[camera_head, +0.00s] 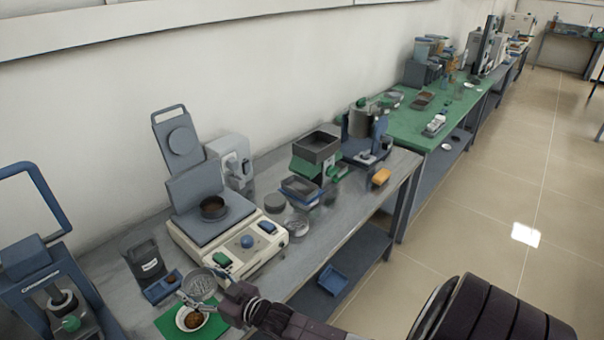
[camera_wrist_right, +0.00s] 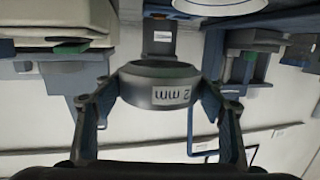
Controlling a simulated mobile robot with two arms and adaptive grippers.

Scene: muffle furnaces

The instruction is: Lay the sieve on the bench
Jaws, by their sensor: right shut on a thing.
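The sieve (camera_head: 198,284) is a round grey ring with a mesh, in the lower left of the head view. In the right wrist view the sieve (camera_wrist_right: 158,85) shows an upside-down "2 mm" label on its side. My right gripper (camera_wrist_right: 157,92) is shut on it, one finger on each side of the ring. In the head view my right gripper (camera_head: 212,288) reaches in from the right and holds the sieve over the near part of the grey bench (camera_head: 338,225). The sieve partly overlaps a green mat in the picture. My left gripper is not in view.
A white bowl of brown material (camera_head: 190,320) stands on the green mat (camera_head: 167,322). A blue tray (camera_head: 160,290), a dark labelled container (camera_head: 145,262) and a cream device (camera_head: 250,262) crowd close by.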

